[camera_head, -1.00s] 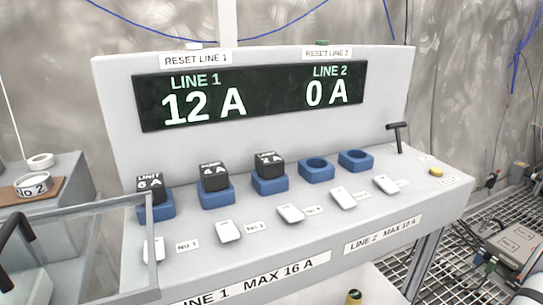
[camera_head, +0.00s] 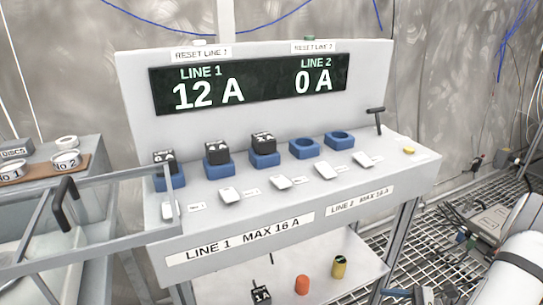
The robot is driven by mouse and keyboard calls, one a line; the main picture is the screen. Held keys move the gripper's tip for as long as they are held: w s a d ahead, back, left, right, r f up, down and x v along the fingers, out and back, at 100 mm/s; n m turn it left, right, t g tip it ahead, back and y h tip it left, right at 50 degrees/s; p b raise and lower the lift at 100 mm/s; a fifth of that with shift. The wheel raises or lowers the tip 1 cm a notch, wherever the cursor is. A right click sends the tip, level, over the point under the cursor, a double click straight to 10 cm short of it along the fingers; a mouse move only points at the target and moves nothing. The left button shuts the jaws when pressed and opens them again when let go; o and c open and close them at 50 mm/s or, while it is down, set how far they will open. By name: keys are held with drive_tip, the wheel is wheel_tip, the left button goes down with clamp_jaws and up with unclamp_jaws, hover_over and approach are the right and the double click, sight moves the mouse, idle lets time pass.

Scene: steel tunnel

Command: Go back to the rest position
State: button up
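My gripper is not in view. A white rounded part with a black band (camera_head: 517,265) at the lower right looks like a link of my arm. The control console (camera_head: 190,241) stands in the middle, its display (camera_head: 256,84) reading LINE 1 12 A and LINE 2 0 A. Three black unit blocks sit in blue sockets: one at left (camera_head: 164,158), partly behind a grey frame, a middle one (camera_head: 217,151) and a right one (camera_head: 263,142). Two blue sockets, one (camera_head: 305,149) and another (camera_head: 339,140), are empty.
A grey-framed panel with a black handle (camera_head: 66,203) juts in from the left. A shelf (camera_head: 347,282) under the console holds a black block (camera_head: 261,295), an orange cylinder (camera_head: 302,285) and a yellow one (camera_head: 339,267). Grated floor (camera_head: 470,187) lies at right, with a grey box (camera_head: 486,219).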

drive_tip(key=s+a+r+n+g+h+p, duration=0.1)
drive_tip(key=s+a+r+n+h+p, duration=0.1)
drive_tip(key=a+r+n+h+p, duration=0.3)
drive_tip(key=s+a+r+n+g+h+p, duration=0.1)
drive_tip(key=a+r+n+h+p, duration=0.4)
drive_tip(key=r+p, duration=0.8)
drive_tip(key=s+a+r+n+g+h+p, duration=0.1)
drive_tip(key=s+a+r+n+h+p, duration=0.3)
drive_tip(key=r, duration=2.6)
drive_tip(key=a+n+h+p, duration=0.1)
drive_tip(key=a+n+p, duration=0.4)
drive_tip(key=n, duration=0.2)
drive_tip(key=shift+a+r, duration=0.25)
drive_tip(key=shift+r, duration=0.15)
